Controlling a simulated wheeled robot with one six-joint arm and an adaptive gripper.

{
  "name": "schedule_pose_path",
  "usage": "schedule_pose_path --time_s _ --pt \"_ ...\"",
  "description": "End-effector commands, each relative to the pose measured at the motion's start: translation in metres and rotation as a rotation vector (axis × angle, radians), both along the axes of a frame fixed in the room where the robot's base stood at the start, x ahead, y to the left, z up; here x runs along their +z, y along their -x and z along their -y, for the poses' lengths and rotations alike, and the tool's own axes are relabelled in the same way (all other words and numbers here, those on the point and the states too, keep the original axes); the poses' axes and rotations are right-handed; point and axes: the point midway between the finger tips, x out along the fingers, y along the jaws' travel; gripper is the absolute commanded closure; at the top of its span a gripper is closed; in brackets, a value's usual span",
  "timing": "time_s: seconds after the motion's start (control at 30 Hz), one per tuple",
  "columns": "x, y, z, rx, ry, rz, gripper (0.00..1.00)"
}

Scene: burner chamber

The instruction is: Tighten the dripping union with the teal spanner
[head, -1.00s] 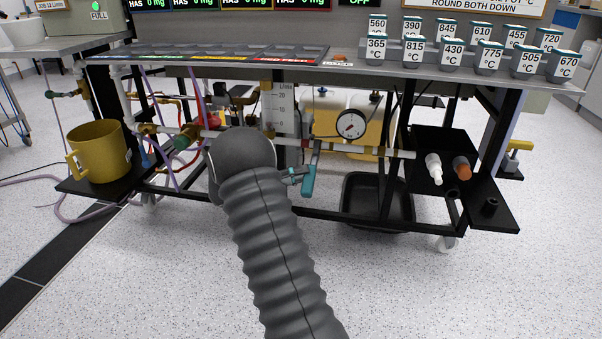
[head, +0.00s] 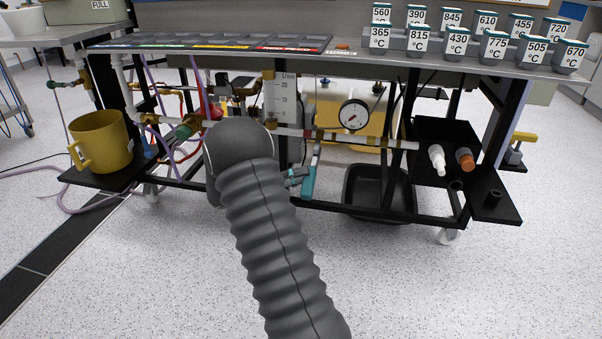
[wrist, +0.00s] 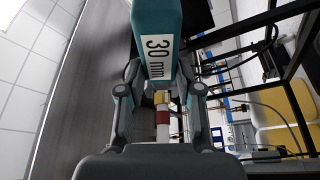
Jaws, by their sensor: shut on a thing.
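The teal spanner (head: 309,179) is held upright by my gripper (head: 296,178), in front of the bench's lower frame. In the wrist view, the spanner (wrist: 157,45), marked 30 mm, lies between the fingers of my gripper (wrist: 160,88). A white pipe with brass fittings (head: 312,136) runs behind the spanner's upper end. The wrist view shows a brass fitting (wrist: 162,98) and a red band beyond the fingers. I cannot tell whether the spanner touches the pipe. No drip is visible, and my arm hides part of the pipework.
A pressure gauge (head: 353,114) stands above the pipe, right of the spanner. A black tray (head: 349,202) sits low under the bench. A yellow mug (head: 101,140) stands on the left shelf. The front floor is clear.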

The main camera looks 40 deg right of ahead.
Motion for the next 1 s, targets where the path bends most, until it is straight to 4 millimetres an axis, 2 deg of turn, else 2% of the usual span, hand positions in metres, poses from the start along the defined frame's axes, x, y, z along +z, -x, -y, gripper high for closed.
schedule_pose_path --time_s 0.57,1.0 --pt "-0.003 0.003 -0.005 0.001 0.002 0.0 1.0" --pt "-0.003 -0.018 -0.023 0.001 0.002 0.001 1.0"
